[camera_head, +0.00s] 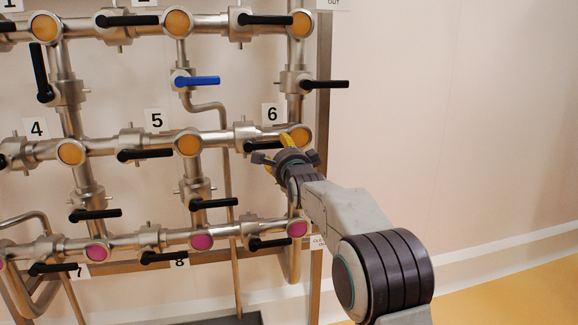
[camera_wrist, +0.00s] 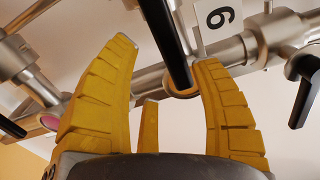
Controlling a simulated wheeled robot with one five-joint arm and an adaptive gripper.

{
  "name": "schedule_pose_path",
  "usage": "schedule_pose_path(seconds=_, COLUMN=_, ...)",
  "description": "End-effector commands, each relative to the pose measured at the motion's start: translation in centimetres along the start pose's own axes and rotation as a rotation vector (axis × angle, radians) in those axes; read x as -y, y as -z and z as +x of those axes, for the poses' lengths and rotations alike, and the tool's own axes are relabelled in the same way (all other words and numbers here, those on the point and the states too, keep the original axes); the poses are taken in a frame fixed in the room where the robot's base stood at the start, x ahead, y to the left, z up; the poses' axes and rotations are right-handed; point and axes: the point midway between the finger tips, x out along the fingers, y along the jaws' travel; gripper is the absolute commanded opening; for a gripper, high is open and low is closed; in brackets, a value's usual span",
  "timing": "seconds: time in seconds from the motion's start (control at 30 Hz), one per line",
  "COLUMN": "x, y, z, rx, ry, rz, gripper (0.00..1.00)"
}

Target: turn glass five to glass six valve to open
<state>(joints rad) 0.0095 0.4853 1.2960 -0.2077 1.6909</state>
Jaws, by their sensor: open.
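The pipe valve between glass five (camera_head: 187,143) and glass six (camera_head: 301,135) has a steel body (camera_head: 243,132) and a black lever handle (camera_head: 253,146). In the head view the lever points right, roughly along the pipe, and my gripper hides its right end. My gripper (camera_head: 277,150) is at that end, just left of and below glass six. In the wrist view my yellow fingers (camera_wrist: 165,75) are spread apart. A black lever (camera_wrist: 165,40) reaches down into the gap between them from the top. I cannot tell whether either finger touches it.
A blue lever (camera_head: 200,81) and several black levers surround this valve on the pipe frame. A black lever (camera_head: 268,244) sits below, beside a pink glass (camera_head: 297,229). The wall to the right is clear.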

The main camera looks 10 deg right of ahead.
Motion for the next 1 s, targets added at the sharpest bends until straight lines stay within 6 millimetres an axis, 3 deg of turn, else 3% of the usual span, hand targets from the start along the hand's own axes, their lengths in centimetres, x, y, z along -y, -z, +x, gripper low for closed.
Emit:
schedule_pose_path(seconds=0.5, x=-0.1, y=0.0, z=-6.8, rx=0.000, ry=-0.003, rz=0.000, gripper=0.58)
schedule_pose_path(seconds=0.7, x=-0.1, y=0.0, z=-8.4, rx=0.000, ry=-0.003, rz=0.000, gripper=0.58)
schedule_pose_path(seconds=1.0, x=-0.2, y=0.0, z=-9.1, rx=0.000, ry=-0.004, rz=0.000, gripper=0.58)
